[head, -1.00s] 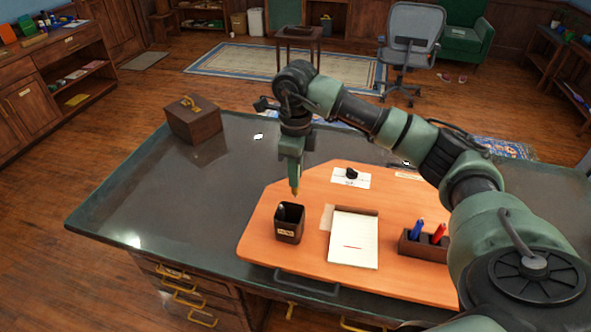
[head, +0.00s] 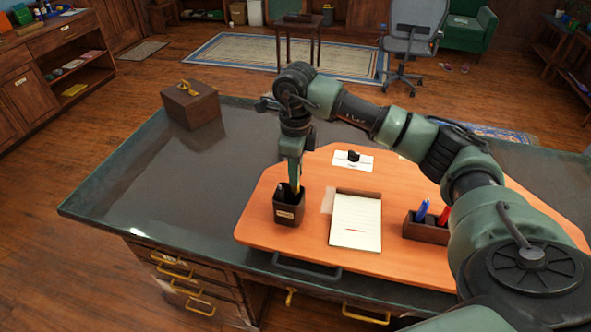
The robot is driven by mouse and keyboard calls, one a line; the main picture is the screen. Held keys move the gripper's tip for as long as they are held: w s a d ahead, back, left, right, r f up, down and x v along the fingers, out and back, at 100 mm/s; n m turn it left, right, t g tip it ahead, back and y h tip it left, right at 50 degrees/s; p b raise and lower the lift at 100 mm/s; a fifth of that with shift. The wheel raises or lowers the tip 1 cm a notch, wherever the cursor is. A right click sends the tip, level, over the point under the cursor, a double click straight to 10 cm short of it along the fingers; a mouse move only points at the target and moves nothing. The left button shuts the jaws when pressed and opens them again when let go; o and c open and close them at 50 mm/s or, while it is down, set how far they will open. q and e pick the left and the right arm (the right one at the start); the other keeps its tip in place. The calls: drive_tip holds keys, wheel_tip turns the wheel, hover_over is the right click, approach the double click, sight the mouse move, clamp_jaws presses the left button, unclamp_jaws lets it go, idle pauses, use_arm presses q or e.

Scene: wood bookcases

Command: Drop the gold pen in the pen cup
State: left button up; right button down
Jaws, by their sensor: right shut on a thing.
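The pen cup (head: 289,212) is a dark square cup with a small label, standing on the orange desk board (head: 262,235). A dark pen-like tip shows inside its mouth. My right gripper (head: 294,183) points down directly above the cup, its fingertips at about the rim. It is shut on the gold pen (head: 294,186), of which only a short gold piece shows below the fingers. The pen's lower end is at or inside the cup's mouth; I cannot tell how deep. My left gripper is not in view.
A notepad (head: 355,222) lies right of the cup. A dark holder (head: 426,230) with a blue and a red marker stands farther right. A white card with a black object (head: 353,156) lies behind. A wooden box (head: 191,105) sits at the desk's far left corner. The desk's left side is clear.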

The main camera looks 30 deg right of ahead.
drive_tip(key=c, duration=1.3)
unclamp_jaws()
drive_tip(key=shift+o, duration=0.2)
wheel_tip(320, 180, up, 7)
drive_tip(key=shift+f+b, duration=0.2)
drive_tip(key=shift+b, duration=0.75)
drive_tip(key=shift+r, duration=0.65)
drive_tip(key=shift+f, duration=0.1)
